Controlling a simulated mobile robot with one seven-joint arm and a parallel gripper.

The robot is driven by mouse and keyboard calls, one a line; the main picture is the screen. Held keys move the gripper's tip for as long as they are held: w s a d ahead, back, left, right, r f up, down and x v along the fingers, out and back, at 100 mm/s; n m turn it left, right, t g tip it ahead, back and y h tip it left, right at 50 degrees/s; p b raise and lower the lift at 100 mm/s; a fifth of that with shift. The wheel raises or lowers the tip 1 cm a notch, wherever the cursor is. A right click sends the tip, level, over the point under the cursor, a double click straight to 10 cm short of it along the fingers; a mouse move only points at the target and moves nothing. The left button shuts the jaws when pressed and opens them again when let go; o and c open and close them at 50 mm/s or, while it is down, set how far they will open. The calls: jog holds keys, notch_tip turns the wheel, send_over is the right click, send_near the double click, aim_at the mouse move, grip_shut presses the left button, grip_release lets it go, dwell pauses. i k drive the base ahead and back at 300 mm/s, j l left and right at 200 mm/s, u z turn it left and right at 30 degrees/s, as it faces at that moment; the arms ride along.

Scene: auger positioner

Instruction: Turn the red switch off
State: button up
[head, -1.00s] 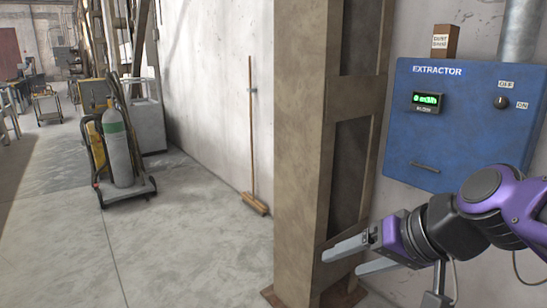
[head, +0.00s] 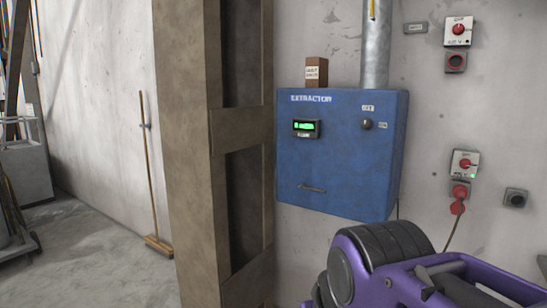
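Two white switch boxes with red rotary knobs are on the wall at the right of the head view. The upper red switch (head: 458,30) has an empty-looking dark socket below it. The lower red switch (head: 465,162) has a small green light at its lower right corner and a red plug (head: 458,207) with a cable below it. The labels are too small to read surely. My purple and black arm fills the lower right, below the lower switch. My gripper's fingers are outside the picture.
A blue extractor box (head: 340,155) with a green display and a black knob stands out from the wall, left of the switches. A metal pipe (head: 375,45) rises above it. A brown column (head: 190,150) is further left. A broom (head: 152,180) leans on the wall.

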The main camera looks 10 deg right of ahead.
aim_at(464, 163)
jog(key=z, duration=1.55)
jog(key=i+j, duration=0.3)
jog(key=i+z, duration=0.05)
